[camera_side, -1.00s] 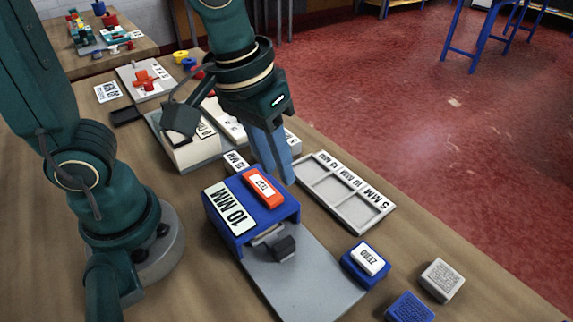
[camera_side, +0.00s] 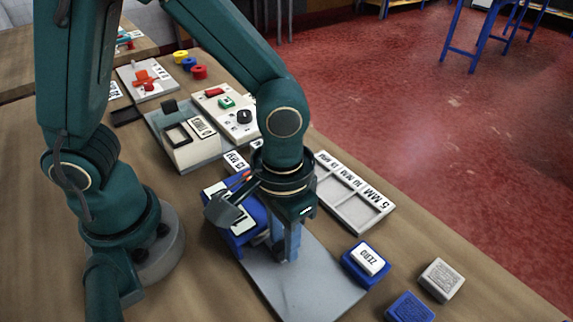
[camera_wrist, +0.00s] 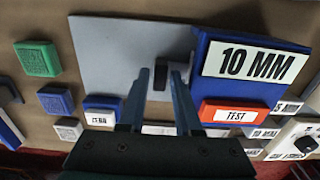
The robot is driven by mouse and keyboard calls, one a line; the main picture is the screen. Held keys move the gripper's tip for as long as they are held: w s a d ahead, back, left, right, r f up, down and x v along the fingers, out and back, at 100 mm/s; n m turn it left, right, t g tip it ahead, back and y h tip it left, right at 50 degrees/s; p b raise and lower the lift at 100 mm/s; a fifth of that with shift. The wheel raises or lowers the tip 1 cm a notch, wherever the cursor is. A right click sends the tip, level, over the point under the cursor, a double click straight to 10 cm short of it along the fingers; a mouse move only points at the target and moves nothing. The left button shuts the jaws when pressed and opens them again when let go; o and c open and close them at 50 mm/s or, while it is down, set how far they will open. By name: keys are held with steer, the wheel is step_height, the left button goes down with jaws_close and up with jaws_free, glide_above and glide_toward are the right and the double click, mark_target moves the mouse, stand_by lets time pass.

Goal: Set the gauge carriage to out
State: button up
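The gauge is a blue block (camera_side: 240,240) with a 10 MM label, on a grey plate (camera_side: 310,290). In the wrist view the blue block (camera_wrist: 200,45) is at the right, with a red TEST key (camera_wrist: 234,116) on it. A metal rod leads from the block to a small dark knob (camera_wrist: 160,73) over the plate (camera_wrist: 120,50). My gripper (camera_wrist: 160,77) is open, its two fingers on either side of the knob, with a small gap showing.
A blue ZERO button (camera_side: 366,264) and blue and grey blocks (camera_side: 441,279) stand right of the plate. A sorting tray (camera_side: 350,197) lies behind. Other fixtures (camera_side: 190,140) stand farther back. The plate's front part is clear.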

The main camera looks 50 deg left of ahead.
jaws_close()
stand_by(1.4)
